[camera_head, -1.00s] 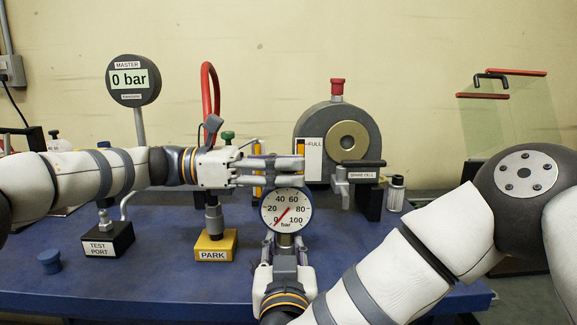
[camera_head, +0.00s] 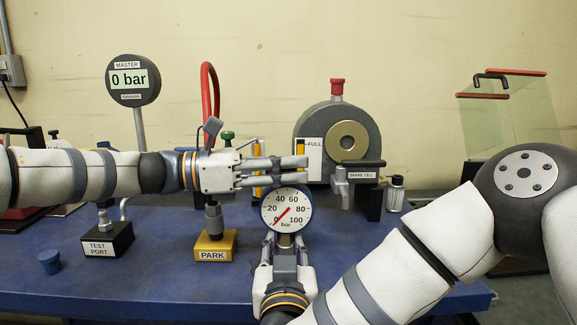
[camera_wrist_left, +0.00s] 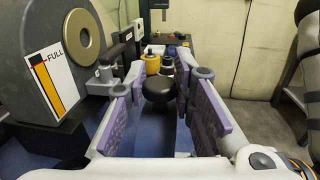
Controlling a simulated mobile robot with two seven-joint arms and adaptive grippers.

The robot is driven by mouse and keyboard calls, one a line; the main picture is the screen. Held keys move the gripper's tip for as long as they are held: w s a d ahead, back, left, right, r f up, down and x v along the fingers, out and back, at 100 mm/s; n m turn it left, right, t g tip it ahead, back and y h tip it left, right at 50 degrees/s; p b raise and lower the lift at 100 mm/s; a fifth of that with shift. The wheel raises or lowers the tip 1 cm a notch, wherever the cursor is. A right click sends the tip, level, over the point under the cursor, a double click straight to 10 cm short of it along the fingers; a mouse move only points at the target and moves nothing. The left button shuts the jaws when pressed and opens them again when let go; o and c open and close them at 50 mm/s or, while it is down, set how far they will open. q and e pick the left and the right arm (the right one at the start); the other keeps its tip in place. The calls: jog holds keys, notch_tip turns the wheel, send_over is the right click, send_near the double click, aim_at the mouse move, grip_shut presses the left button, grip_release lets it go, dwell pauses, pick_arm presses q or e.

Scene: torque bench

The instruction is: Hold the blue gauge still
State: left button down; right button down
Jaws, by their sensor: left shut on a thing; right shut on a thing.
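The gauge (camera_head: 287,211) is upright, its white dial facing me and its red needle near 0. In the head view my right gripper (camera_head: 285,250) comes from below and is shut around the gauge's neck. My left gripper (camera_head: 297,166) reaches in from the left, its fingers lying across the gauge's top edge and shut on it. In the left wrist view a dark round body (camera_wrist_left: 158,89), apparently the gauge's casing, sits between the purple finger pads. The exact contact there is partly hidden.
The yellow PARK block (camera_head: 214,247) and black TEST PORT block (camera_head: 107,240) stand left. The grey round device (camera_head: 315,125) with the FULL scale is behind the gauge. The SPARE CELL stand (camera_head: 367,196) and a small bottle (camera_head: 395,194) are right. A blue cap (camera_head: 49,262) lies front left.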

pick_arm(q)
jog(key=shift+n+t+y, duration=0.45)
jog(key=shift+n+t, duration=0.5)
jog(key=shift+t, duration=0.55)
jog(key=shift+n+t+y, duration=0.45)
jog(key=shift+n+t, duration=0.5)
jog(key=shift+t, duration=0.55)
jog(key=shift+s, duration=0.1)
jog(key=c, duration=1.4)
grip_release()
jog(key=shift+a, duration=0.1)
jog(key=v, duration=1.2)
jog(key=shift+r, duration=0.1)
